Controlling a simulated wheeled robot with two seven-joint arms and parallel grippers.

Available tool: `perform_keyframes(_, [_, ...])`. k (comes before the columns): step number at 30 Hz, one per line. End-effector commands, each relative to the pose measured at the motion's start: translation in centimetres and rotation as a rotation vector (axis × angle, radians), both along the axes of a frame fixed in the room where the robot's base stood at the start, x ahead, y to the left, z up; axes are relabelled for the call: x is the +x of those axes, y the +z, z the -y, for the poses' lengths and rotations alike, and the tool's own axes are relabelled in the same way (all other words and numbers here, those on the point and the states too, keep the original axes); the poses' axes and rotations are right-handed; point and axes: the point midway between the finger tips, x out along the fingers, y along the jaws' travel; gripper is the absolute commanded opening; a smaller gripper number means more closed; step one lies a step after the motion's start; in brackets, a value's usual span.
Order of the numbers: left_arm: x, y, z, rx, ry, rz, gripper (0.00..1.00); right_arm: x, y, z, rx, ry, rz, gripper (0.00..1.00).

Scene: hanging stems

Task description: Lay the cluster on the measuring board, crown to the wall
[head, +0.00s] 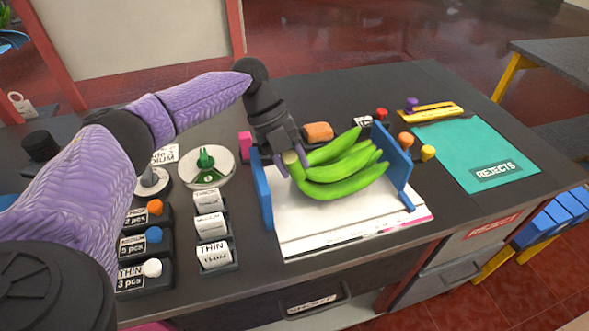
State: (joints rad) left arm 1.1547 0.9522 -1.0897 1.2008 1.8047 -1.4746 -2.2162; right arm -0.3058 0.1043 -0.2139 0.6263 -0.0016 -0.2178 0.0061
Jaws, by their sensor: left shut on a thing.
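A cluster of several green bananas (345,178) is over the white measuring board (310,223), its crown at the left and its finger tips to the right. My left gripper (291,162) is shut on the crown from above. The crown is close to the blue wall (264,190) at the board's left end; I cannot tell whether they touch. Another blue wall (397,165) stands at the right, just past the finger tips. I cannot tell whether the cluster rests on the board or is held slightly above it. My right gripper is out of view.
Left of the board are label rolls (209,227), button boxes (144,247) and a round dish with a green piece (207,166). A teal REJECTS mat (470,153) lies at the right. Coloured knobs (406,139) stand behind the right wall. The dark counter's front edge runs close below the board.

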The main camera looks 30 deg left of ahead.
Motion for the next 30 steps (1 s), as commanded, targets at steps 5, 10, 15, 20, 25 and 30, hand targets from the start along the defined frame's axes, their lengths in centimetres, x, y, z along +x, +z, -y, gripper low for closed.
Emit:
perform_keyframes(5, [0.0,-1.2,0.0,-0.001,0.0,0.003,0.0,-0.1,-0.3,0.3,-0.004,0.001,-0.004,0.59])
perform_keyframes(10, [0.0,-1.3,0.0,0.001,0.0,-0.001,0.66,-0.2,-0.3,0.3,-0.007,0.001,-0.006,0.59])
perform_keyframes(15, [0.0,-1.2,0.0,0.001,0.0,-0.001,0.8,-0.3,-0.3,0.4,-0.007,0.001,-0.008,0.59])
perform_keyframes(20, [0.0,-1.2,0.0,0.0,0.0,0.0,0.8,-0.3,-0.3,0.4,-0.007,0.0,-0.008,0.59])
perform_keyframes(25, [0.1,1.3,-1.3,0.001,0.002,0.004,0.8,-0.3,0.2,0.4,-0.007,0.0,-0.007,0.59])
perform_keyframes(30, [0.2,5.7,-3.7,0.0,0.002,0.005,0.8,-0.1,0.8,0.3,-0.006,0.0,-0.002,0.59])
